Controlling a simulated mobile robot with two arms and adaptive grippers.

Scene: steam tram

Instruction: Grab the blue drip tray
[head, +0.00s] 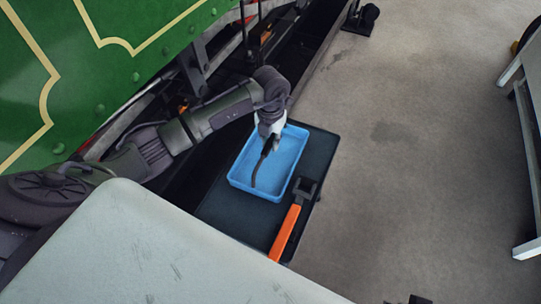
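The blue drip tray (283,178) is a shallow rectangular tray lying on a dark flat surface (318,160) in the middle of the head view. My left arm comes in from the left, and my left gripper (259,172) points down over the tray. One dark curved finger shows against the tray's inside, near its left part. The other finger is hidden or lined up behind it, so the opening is unclear. I cannot tell whether the finger touches the tray. My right gripper is not in view.
An orange-handled tool (284,232) with a dark head lies on the dark surface, close to the tray's near right corner. A green panel with cream lines (110,75) rises at the upper left. Bare concrete floor (420,150) lies to the right, with a pale bench (525,150) at the edge.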

